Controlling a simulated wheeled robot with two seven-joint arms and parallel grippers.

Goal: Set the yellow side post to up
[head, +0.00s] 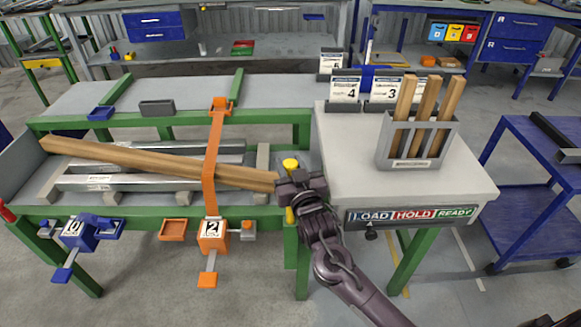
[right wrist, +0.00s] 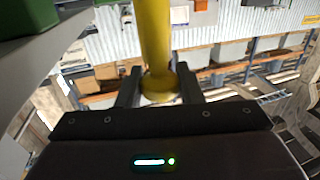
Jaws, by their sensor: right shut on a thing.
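The yellow side post (head: 290,164) stands at the right end of the green runout table (head: 140,212), by the gap to the grey side table. Its round yellow top shows above my right gripper (head: 296,186), and a short yellow length shows below it. In the right wrist view the yellow post (right wrist: 155,45) runs between the two fingers of my right gripper (right wrist: 158,92), with a rounded end at the jaws. The gripper is shut on the post and hides its middle in the head view. My left gripper is not in view.
A long wooden beam (head: 150,162) lies across the runout table under an orange strap (head: 213,150), its right end close to my right gripper. The grey side table (head: 340,180) holds a rack (head: 440,148) of wooden pieces. A blue cart (head: 530,195) stands at right.

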